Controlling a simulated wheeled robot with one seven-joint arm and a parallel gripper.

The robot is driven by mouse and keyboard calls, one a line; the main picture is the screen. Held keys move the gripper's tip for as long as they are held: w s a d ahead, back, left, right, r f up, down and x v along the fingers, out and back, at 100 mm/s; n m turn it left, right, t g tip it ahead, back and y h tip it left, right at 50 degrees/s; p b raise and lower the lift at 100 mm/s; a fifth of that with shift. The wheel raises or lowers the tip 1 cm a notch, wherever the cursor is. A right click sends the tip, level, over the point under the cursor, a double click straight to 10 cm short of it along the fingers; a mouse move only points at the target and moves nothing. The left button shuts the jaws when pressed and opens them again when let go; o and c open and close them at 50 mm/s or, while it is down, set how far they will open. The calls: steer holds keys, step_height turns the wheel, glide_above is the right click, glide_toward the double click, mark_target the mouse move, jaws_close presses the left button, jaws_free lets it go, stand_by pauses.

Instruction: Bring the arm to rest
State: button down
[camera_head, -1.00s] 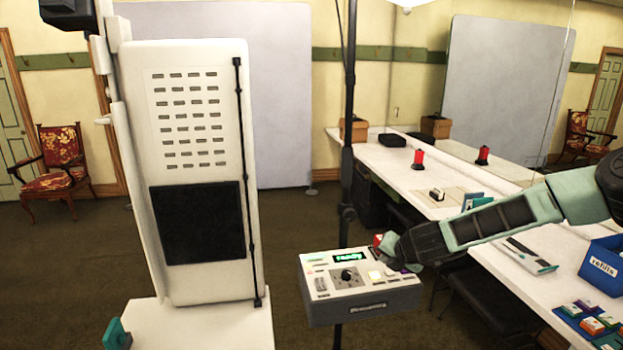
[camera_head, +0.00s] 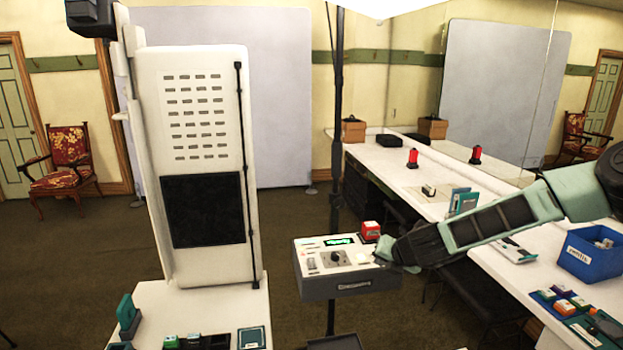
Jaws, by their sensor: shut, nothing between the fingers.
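My arm reaches in from the right edge, angled down to the left. My gripper (camera_head: 402,264) is at its lower end, small and dark. It looks shut, with nothing held. It overlaps the right side of a grey control box (camera_head: 350,288); I cannot tell whether they touch. The box has a lit green display (camera_head: 338,241), a dark knob (camera_head: 334,259) and a glowing pale button (camera_head: 362,257). A red block (camera_head: 370,231) sits at its back right corner. The gripper hides the box's right edge.
A long white table (camera_head: 395,170) runs along the mirror at right, under my arm, with a blue bin (camera_head: 590,254) and small coloured boxes. A tall white panel (camera_head: 200,130) stands at left. A dark pole (camera_head: 336,130) rises behind the box. Dark floor lies open at left.

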steer(key=s+a+r+n+g+y, duration=0.2)
steer(key=s+a+r+n, duration=0.2)
steer(key=s+a+n, duration=0.6)
steer(key=s+a+r+n+g+y, duration=0.1)
steer(key=s+a+r+n+g, duration=0.35)
steer(key=s+n, duration=0.8)
steer(key=s+d+r+n+g+h, duration=0.1)
steer(key=s+d+r+n+h, duration=0.15)
steer(key=s+n, duration=0.55)
steer(key=s+d+r+n+h, duration=0.1)
steer(key=s+d+n, duration=0.2)
steer(key=s+n, duration=0.45)
steer(key=s+d+r+n+g+h, duration=0.1)
steer(key=s+d+r+n+h, duration=0.15)
steer(key=s+n, duration=0.5)
step_height(320, 180, down, 10)
steer(key=d+n+b, duration=0.2)
steer(key=b, duration=0.7)
steer(key=shift+s+b, duration=0.3)
steer(key=shift+s, duration=0.15)
